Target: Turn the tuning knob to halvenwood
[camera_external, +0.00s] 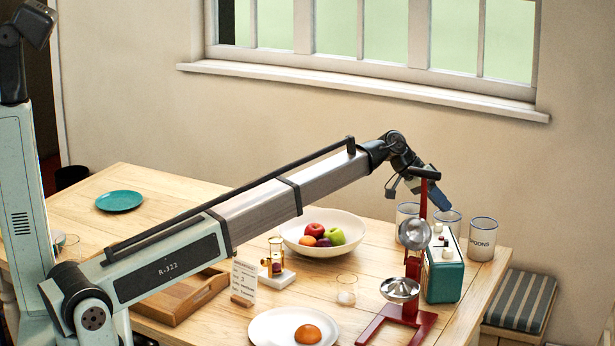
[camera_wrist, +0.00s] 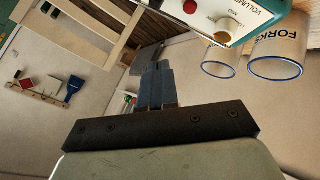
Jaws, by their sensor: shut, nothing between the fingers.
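The teal radio (camera_external: 442,281) with a cream face stands near the right end of the table. It also shows upside down at the top of the wrist view (camera_wrist: 245,38). There a cream knob (camera_wrist: 228,28) sits by the word VOLUME, with a red knob or button (camera_wrist: 190,7) beside it. I cannot make out a tuning knob, a dial or the word halvenwood. My gripper (camera_external: 443,202) is above the radio, apart from it, pointing down and right. Its fingers are together and empty in the wrist view (camera_wrist: 158,76).
A red stand with metal bowls (camera_external: 404,316) stands just left of the radio, close to my gripper. Canisters, one marked SPOONS (camera_external: 482,240), stand behind it. A fruit bowl (camera_external: 300,245), a plate (camera_external: 265,330) and a small card (camera_external: 243,280) lie further left.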

